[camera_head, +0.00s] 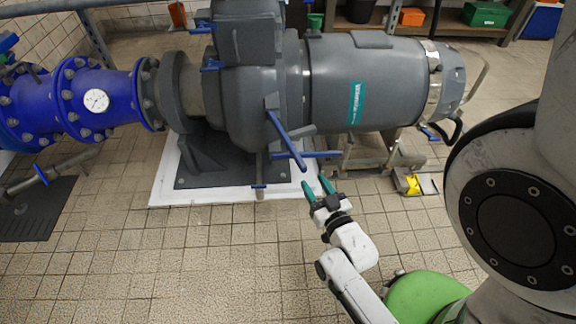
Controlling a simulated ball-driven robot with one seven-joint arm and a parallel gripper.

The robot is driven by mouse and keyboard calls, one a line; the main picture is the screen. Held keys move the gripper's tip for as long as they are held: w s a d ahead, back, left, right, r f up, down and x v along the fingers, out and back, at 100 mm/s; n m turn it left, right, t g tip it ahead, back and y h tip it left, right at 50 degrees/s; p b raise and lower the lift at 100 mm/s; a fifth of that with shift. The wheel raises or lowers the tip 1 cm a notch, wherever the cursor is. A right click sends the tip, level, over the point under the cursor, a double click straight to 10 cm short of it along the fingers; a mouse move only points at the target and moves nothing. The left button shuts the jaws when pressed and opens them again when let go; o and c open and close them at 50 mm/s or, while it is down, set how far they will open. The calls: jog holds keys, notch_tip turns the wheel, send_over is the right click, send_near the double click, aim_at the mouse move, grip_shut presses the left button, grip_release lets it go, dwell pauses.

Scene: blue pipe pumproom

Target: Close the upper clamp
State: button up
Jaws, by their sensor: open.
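The large grey pump (245,110) stands at the centre on a white base. A long blue lever (287,140) sticks out from its front, tilted down toward the right. Below it, another blue lever (318,154) lies nearly level. Smaller blue handles (211,66) sit higher on the left of the housing. These levers look like clamp handles; I cannot tell for certain which is the upper clamp. My gripper (315,184), with green fingertips, is open and empty. It appears just below the levers in the picture, apart from them.
A blue flanged pipe (95,100) with a round gauge (96,101) joins the pump at the left. A grey motor (370,85) extends right. A yellow item (413,185) lies near its stand. The tiled floor (180,265) in front is clear.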

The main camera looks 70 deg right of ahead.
aim_at(299, 158)
jog(key=b+x, duration=0.2)
jog(key=x, duration=0.8)
jog(key=shift+w+d, duration=0.2)
jog(key=shift+d, duration=0.05)
grip_shut()
